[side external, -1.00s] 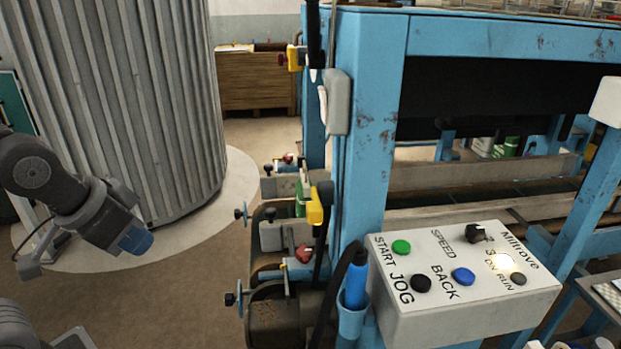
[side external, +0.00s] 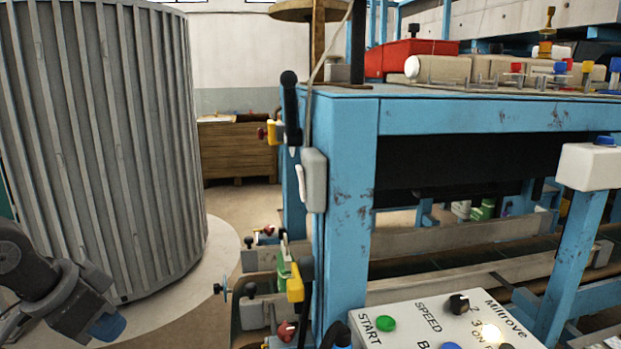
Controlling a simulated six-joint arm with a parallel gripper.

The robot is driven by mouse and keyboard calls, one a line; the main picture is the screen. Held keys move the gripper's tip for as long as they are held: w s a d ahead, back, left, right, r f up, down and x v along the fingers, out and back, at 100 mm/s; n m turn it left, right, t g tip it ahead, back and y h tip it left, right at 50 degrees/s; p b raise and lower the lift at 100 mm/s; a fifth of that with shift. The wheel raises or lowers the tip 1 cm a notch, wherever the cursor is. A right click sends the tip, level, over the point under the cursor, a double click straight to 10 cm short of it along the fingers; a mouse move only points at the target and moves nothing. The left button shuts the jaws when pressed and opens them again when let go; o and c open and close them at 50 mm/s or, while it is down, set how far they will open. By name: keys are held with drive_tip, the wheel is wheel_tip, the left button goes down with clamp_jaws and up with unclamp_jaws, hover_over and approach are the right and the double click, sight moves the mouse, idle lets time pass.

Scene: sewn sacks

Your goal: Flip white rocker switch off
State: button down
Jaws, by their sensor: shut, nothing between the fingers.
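No white rocker switch can be made out for certain. A pale grey box (side external: 314,180) is fixed to the blue machine post, and a narrow white piece (side external: 300,181) shows at its left side. I see it nearly edge-on, so I cannot tell whether it is the rocker or how it is set. A white control panel (side external: 405,325) at the bottom has a green START button (side external: 385,323), a black SPEED knob (side external: 459,303) and a glowing lamp (side external: 491,333); its lower part is cut off. Dark links of my arm show at lower left, but no gripper fingers are visible.
A large ribbed grey cylinder (side external: 105,150) stands at the left. Yellow and red fittings (side external: 295,285) stick out by the blue post (side external: 345,215). A white box with a blue button (side external: 590,166) is at the right. Open floor (side external: 225,232) lies between cylinder and machine.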

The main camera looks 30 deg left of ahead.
sight(299, 182)
drive_tip(key=w+r+n+h, duration=0.3)
drive_tip(key=w+r+n, duration=0.1)
drive_tip(key=w+r, duration=0.5)
drive_tip(key=w+d+r+n+t+h, duration=0.1)
drive_tip(key=w+r+n+h, duration=0.3)
drive_tip(key=w+r, duration=0.5)
wheel_tip(299, 182, up, 5)
drive_tip(key=shift+d+f+n, duration=0.1)
drive_tip(key=shift+d+n, duration=0.2)
drive_tip(key=shift+n, duration=0.2)
drive_tip(key=x, duration=0.4)
drive_tip(key=r+x, duration=0.1)
drive_tip(key=x, duration=0.3)
drive_tip(key=w+d+x, duration=0.1)
drive_tip(key=x, duration=0.3)
drive_tip(key=shift+r, duration=0.35)
drive_tip(key=shift+w+d+r, duration=0.1)
drive_tip(key=shift+w+d, duration=0.25)
drive_tip(key=shift+w, duration=0.1)
